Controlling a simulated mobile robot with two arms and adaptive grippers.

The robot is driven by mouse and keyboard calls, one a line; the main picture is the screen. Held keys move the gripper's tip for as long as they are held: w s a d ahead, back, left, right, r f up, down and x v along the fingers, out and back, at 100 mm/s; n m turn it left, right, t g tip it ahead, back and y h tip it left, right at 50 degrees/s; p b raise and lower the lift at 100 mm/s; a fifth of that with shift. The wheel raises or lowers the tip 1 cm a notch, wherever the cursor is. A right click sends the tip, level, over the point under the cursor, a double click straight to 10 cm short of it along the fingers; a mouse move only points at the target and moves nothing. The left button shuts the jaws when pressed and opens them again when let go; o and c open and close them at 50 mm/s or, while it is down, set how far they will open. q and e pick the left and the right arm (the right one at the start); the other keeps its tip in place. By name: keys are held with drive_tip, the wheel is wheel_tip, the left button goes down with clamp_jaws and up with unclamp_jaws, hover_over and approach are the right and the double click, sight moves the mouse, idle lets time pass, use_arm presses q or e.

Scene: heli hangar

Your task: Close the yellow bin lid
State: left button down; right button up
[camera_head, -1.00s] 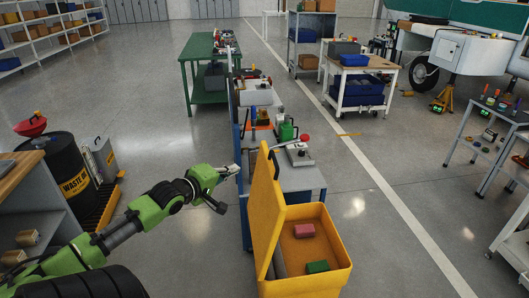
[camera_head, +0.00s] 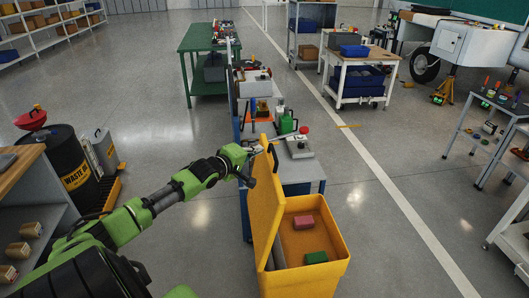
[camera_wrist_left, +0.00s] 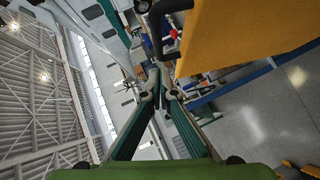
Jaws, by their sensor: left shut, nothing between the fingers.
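The yellow bin (camera_head: 328,276) stands on the floor at the lower middle of the head view. Its lid (camera_head: 266,210) stands up open along the bin's left side. Inside lie a pink block (camera_head: 304,222) and a green block (camera_head: 316,257). My left gripper (camera_head: 257,150) is at the lid's upper edge, on its left side; whether it touches is unclear. In the left wrist view my left gripper (camera_wrist_left: 161,82) is shut and empty. The lid (camera_wrist_left: 250,32) fills the upper right there, with a black handle (camera_wrist_left: 156,28) beside the fingers. My right gripper is not in view.
A blue-framed workbench (camera_head: 300,173) with tools stands right behind the bin. A black waste barrel (camera_head: 68,160) and a cabinet (camera_head: 35,195) are at the left. A small grey cart (camera_head: 490,118) stands at the right. The floor right of the bin is clear.

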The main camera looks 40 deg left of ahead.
use_arm(q)
drive_tip(key=shift+w+d+f+p, duration=0.15)
drive_tip(key=shift+w+d+f, duration=0.15)
drive_tip(key=shift+w+d, duration=0.25)
drive_tip(key=shift+w+d+f+p, duration=0.15)
drive_tip(key=shift+w+d+f, duration=0.1)
drive_tip(key=shift+w+d, duration=0.25)
